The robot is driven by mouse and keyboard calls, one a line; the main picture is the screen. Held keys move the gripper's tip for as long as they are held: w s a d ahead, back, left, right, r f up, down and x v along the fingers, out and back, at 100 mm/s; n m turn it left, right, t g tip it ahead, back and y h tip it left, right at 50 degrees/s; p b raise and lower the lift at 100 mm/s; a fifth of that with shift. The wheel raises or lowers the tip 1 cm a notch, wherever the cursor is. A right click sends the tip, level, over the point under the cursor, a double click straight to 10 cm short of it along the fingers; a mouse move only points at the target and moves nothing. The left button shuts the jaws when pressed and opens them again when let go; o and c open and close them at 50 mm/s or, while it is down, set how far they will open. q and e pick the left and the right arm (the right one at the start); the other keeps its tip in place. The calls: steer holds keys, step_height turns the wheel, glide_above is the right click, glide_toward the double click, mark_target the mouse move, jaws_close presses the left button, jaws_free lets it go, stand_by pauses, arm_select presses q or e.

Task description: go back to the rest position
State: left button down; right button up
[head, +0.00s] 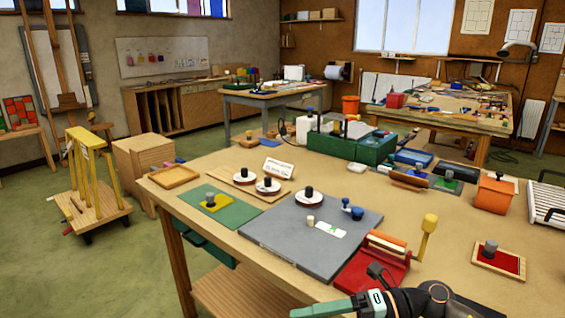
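My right gripper (322,308) is at the bottom edge of the head view, in front of the table's near edge. Its green end points left and its black wrist and arm come in from the lower right. The bottom of the picture cuts it off, and I cannot tell whether its fingers are apart or together. I see nothing held in it. My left gripper is not in view. The wooden worktable (228,164) fills the middle and right of the view.
A grey board (290,232) carries a white disc, a card and blue-knobbed pieces. A red block (360,272) with an orange roller lies nearest my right arm.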

steer(key=d+f+m+t+h+p, duration=0.1)
steer(key=d+f+m+t+h, duration=0.25)
steer(key=m, duration=0.55)
steer(key=d+f+m+t+h, duration=0.1)
steer(key=f+m+t+h, duration=0.2)
steer(key=f+m+t, duration=0.5)
steer(key=d+f+m+t+h+p, duration=0.1)
steer(key=d+f+m+t+h, duration=0.3)
steer(key=m, duration=0.7)
steer(key=s+d+f+m+g+h, duration=0.3)
steer(key=s+f+m+g, duration=0.2)
steer(key=s+f, duration=0.7)
steer(key=s+m, duration=0.2)
steer(key=s, duration=0.1)
steer(key=shift+f+p, duration=0.15)
steer(key=shift+p, duration=0.15)
steer(key=shift+d+g, duration=0.1)
steer(key=shift+g, duration=0.15)
